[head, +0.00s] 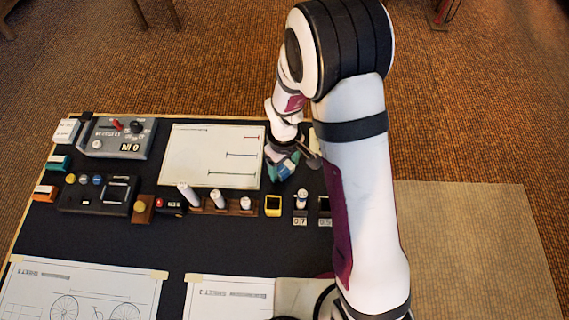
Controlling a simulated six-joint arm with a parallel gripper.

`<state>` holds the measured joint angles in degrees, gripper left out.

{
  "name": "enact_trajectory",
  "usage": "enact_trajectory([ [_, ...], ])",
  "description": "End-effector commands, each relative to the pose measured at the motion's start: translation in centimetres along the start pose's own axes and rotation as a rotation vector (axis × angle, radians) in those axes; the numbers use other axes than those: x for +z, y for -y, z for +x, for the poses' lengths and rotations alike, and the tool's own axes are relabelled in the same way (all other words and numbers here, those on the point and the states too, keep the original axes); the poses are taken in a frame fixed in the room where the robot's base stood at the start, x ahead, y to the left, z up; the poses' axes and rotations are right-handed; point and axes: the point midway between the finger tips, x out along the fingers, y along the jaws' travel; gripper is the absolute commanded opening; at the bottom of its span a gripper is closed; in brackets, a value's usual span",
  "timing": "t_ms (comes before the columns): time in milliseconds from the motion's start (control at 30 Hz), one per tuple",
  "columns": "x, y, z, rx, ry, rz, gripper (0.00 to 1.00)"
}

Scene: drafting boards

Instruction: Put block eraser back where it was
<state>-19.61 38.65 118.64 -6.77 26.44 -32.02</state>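My gripper (283,172) is low over the dark board, just right of the white drawing sheet (212,155). Teal and blue surfaces show at its tip, and I cannot tell whether they are finger parts or something held. Whether the fingers are open or shut is not clear. I cannot say for sure which thing is the block eraser. Small blocks stand at the board's left edge: a white one (67,130), a teal one (57,162) and an orange one (45,192).
A grey box with knobs (117,137) and a black button unit (97,195) stand at left. A wooden rack (216,203) holds white cylinders. A yellow-framed item (273,205) stands right of it. Paper drawings (85,290) lie in front. A dark strip behind them is clear.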

Motion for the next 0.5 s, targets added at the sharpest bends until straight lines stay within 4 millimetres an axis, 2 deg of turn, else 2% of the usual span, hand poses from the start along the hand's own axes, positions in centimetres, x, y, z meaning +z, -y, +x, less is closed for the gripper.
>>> enact_trajectory([
  [33, 0.0, 0.0, 0.0, 0.000, 0.000, 0.000, 0.83],
  [100, 0.0, 0.0, 0.0, 0.000, 0.000, 0.000, 0.91],
  [367, 0.0, 0.0, -0.1, 0.000, 0.000, 0.000, 0.91],
  [500, -0.1, -0.1, -1.7, 0.002, -0.003, -0.001, 0.91],
])
